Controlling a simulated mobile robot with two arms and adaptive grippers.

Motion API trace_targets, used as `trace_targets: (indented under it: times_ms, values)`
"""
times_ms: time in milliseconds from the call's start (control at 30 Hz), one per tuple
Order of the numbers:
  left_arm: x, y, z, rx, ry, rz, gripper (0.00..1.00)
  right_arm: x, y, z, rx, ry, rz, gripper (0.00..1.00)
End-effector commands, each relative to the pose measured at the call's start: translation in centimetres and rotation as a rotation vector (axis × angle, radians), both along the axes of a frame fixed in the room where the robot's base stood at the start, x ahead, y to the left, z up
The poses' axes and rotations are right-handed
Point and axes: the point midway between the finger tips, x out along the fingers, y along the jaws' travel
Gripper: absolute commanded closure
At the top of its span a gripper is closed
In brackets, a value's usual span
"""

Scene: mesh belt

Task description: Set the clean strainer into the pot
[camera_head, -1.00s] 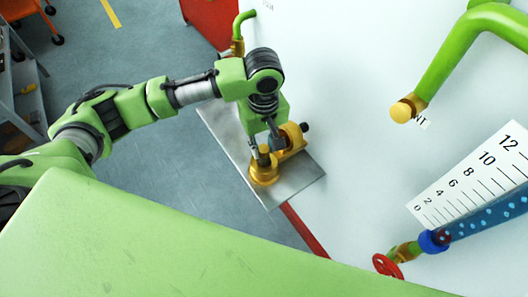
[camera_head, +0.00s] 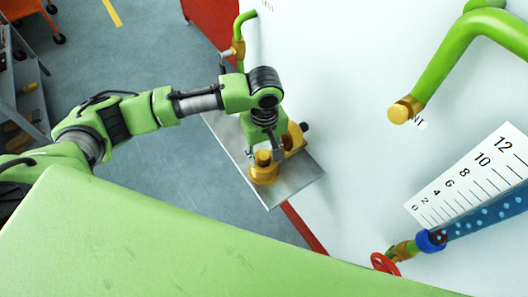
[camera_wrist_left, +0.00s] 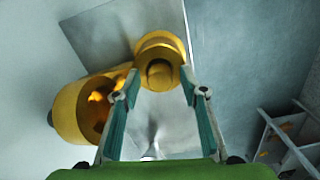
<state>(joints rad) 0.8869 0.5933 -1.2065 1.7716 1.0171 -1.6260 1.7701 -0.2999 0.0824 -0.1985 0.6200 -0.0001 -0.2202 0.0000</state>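A yellow brass fitting sits at the metal plate below my left gripper (camera_head: 268,151). Its squat round part with a raised round top (camera_head: 263,171) stands under the fingers; it also shows in the left wrist view (camera_wrist_left: 160,75). Its wider hollow cylinder (camera_head: 296,138), with an orange-lit inside, lies beside it, left in the wrist view (camera_wrist_left: 68,115). This hollow part may be the pot. My left fingers are spread, their tips near either side of the round top. Contact cannot be told. I cannot make out a strainer. My right gripper is not in view.
The bare grey plate (camera_head: 295,182) juts from the white wall. A green pipe (camera_head: 239,45) rises behind my left arm. At right are a thick green pipe (camera_head: 445,65), a scale (camera_head: 475,175), and a red handwheel (camera_head: 385,264). A grey shelf stands at far left (camera_head: 30,95).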

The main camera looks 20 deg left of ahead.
Motion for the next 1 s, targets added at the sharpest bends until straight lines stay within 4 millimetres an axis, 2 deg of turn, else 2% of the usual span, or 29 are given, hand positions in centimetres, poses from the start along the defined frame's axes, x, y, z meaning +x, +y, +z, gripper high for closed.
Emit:
trace_targets:
  times_ms: [133, 267, 500, 700, 833, 1000]
  values:
    - [0.0, 0.0, 0.3, 0.000, -0.001, -0.001, 0.61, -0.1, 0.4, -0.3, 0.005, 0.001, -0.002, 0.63]
    - [0.1, 0.0, 1.9, -0.001, -0.003, -0.001, 0.61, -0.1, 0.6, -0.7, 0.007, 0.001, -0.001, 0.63]
    - [0.1, -0.1, 7.2, -0.002, -0.005, -0.002, 0.61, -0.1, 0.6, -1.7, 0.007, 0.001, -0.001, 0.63]
    - [0.1, -0.1, 10.7, -0.002, -0.003, -0.001, 0.61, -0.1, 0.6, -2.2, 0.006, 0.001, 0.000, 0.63]
    - [0.0, -0.1, 11.9, -0.001, -0.001, -0.001, 0.61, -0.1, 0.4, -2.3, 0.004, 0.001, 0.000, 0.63]
    - [0.0, -0.1, 12.4, 0.000, 0.000, 0.000, 0.61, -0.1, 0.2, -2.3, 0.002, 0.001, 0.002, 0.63]
